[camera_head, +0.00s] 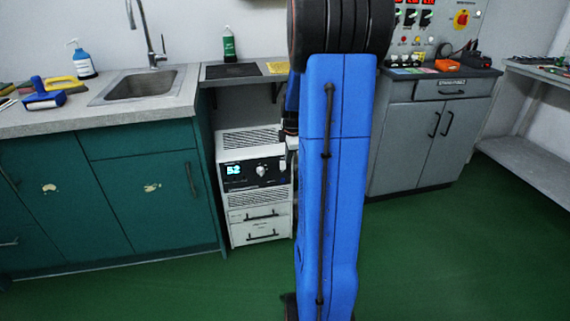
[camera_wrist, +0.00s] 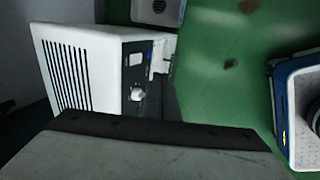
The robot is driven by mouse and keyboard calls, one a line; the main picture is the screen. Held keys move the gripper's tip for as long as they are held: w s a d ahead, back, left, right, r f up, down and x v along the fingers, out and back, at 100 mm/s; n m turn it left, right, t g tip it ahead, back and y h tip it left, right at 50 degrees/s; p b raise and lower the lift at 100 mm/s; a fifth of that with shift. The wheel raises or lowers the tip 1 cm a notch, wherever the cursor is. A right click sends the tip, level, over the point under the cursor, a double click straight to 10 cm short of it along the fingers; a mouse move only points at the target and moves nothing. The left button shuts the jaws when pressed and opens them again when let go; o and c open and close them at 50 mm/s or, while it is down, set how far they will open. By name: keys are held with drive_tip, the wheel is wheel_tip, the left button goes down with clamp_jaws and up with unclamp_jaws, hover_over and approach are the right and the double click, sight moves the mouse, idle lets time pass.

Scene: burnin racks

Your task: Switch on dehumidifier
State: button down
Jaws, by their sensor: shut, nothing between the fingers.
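The dehumidifier appears to be the white vented unit (camera_head: 248,144) under the short counter in the head view. Its dark front panel (camera_head: 254,173) has a lit cyan display (camera_head: 233,169) and a pale round knob (camera_head: 261,170). My blue arm stands just right of it. In the wrist view the unit's vented white casing (camera_wrist: 103,45) and knob (camera_wrist: 137,93) show turned on their side. My gripper (camera_wrist: 160,130) fills the bottom of that view, shut and empty, and hides part of the unit. I cannot tell whether it touches the panel, or the power switch's position.
A short counter (camera_head: 222,80) overhangs the unit. Teal cabinets (camera_head: 100,190) with a sink (camera_head: 143,86) stand left. A grey cabinet (camera_head: 420,140) carries a control panel with switches (camera_head: 420,18) at right. The green floor (camera_head: 180,285) in front is clear.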

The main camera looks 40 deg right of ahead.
sight(284, 163)
drive_tip(key=x, duration=0.3)
drive_tip(key=w+x, duration=0.1)
drive_tip(key=x, duration=0.3)
drive_tip(key=w+d+x, duration=0.1)
drive_tip(key=x, duration=0.3)
drive_tip(key=shift+d+r, duration=0.1)
drive_tip(key=shift+r, duration=0.35)
drive_tip(key=shift+w+d, duration=0.3)
drive_tip(key=shift+w, duration=0.25)
drive_tip(key=shift+w+d+f, duration=0.15)
drive_tip(key=shift+w+f, duration=0.05)
drive_tip(key=shift+r, duration=0.25)
drive_tip(key=shift+r, duration=0.6)
